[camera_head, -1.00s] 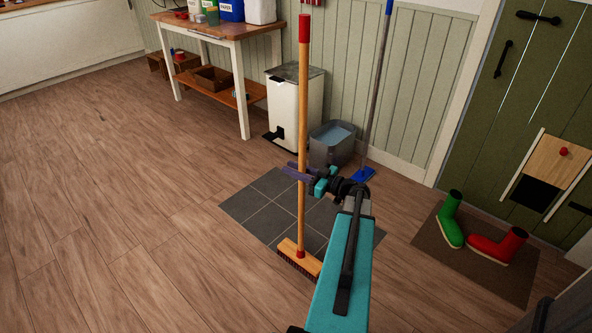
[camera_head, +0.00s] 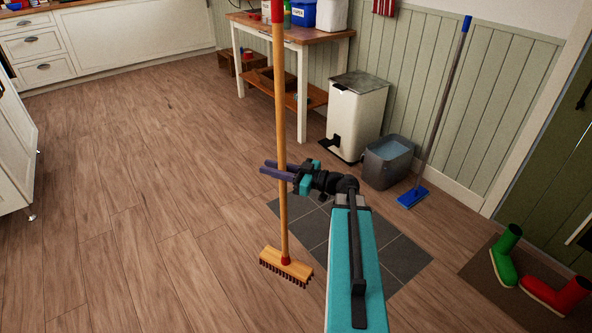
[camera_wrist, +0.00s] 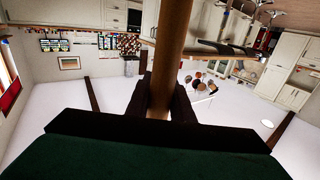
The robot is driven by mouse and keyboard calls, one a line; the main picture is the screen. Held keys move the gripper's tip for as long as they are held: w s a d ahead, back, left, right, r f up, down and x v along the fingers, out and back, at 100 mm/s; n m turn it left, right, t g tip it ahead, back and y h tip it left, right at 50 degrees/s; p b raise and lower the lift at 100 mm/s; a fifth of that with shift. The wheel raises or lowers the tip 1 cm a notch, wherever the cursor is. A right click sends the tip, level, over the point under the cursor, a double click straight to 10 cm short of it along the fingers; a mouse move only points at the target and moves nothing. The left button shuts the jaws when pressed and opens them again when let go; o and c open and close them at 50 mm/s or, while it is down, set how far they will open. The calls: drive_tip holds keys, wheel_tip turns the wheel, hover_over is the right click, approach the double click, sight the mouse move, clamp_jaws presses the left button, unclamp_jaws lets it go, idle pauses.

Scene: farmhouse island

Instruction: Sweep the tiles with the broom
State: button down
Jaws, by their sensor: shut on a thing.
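The broom (camera_head: 282,135) has a long wooden handle with a red top and a wooden head (camera_head: 287,266) with dark bristles. It stands nearly upright, its head at the floor to the left of the tiles. My gripper (camera_head: 279,170) is shut on the broom handle about midway up. In the wrist view the handle (camera_wrist: 172,60) runs between the dark fingers (camera_wrist: 160,95). The dark grey tiles (camera_head: 390,254) lie on the wood floor behind and to the right of the broom head; my arm hides part of them.
A pedal bin (camera_head: 356,115), a bucket (camera_head: 387,163) and a blue mop (camera_head: 412,197) stand along the green wall, beyond the tiles. A wooden table (camera_head: 300,34) stands further back. The wood floor at left is clear.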

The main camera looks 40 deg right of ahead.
drive_tip(key=a+r+n+g+y, duration=0.2)
drive_tip(key=a+r, duration=0.1)
drive_tip(key=a, duration=0.9)
drive_tip(key=w+a+r+n+g+y, duration=0.1)
drive_tip(key=a+r, duration=0.3)
drive_tip(key=a, duration=0.9)
drive_tip(key=shift+w+n+g+y, duration=0.3)
drive_tip(key=shift+n+g+y, duration=0.35)
drive_tip(key=shift+y, duration=0.25)
drive_tip(key=shift+d, duration=0.2)
